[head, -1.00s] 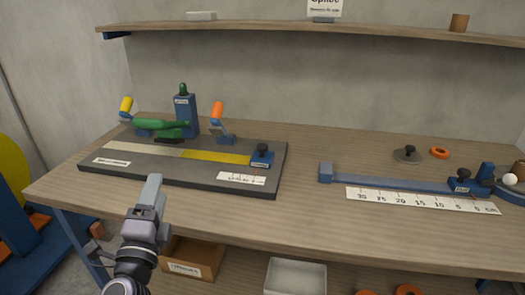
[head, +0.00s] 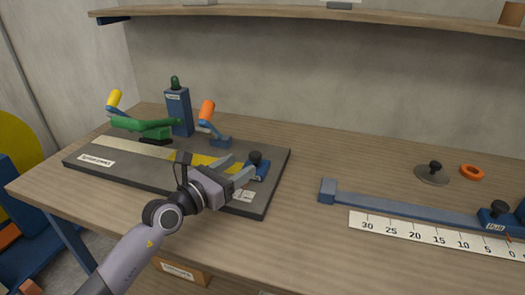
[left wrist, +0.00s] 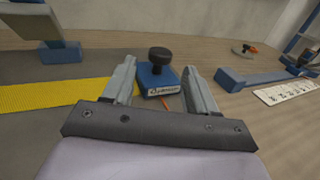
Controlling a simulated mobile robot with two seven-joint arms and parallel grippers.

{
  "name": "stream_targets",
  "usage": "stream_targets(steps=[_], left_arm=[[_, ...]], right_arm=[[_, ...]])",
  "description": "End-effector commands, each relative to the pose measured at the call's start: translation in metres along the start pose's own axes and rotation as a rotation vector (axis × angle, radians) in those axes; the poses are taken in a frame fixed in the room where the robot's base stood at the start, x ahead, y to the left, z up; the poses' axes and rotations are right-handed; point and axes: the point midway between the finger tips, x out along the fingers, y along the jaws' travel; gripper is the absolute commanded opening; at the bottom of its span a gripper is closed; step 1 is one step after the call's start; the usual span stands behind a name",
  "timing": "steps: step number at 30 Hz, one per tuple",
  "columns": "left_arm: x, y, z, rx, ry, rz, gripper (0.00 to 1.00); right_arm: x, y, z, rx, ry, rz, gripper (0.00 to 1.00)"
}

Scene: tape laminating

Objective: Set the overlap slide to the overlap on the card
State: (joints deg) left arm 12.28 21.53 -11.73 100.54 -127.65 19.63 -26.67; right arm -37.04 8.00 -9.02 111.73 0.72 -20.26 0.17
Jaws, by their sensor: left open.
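The overlap slide (head: 262,171) is a small blue block with a black knob (head: 255,158), at the right end of the dark base plate (head: 100,172). In the left wrist view the slide (left wrist: 160,84) lies ahead between my fingers, with its knob (left wrist: 161,55) up and a label on its near face. My left gripper (head: 238,172) is open around the near side of the slide, with a finger on either side; I cannot tell if they touch it. The white scale (head: 245,196) in front of the slide is mostly hidden by my gripper. No card is readable. My right gripper is out of view.
A yellow strip (left wrist: 60,97) runs along the plate to the left of the slide. A blue rail (head: 400,205) with a ruler lies right; the table between is clear.

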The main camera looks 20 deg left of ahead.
Motion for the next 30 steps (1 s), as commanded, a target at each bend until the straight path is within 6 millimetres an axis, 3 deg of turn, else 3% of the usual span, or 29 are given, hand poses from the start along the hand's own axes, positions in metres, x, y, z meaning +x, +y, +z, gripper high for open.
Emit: stream_targets(steps=[16,29,30], left_arm=[[0.061,0.000,0.000,-0.002,-0.002,-0.001,0.57],[0.070,-0.001,0.001,-0.003,-0.002,-0.001,0.57],[0.070,-0.001,0.001,-0.003,-0.002,-0.001,0.51]], right_arm=[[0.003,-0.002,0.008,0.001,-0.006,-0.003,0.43],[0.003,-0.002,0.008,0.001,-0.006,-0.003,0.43],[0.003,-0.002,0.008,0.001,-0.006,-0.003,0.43]])
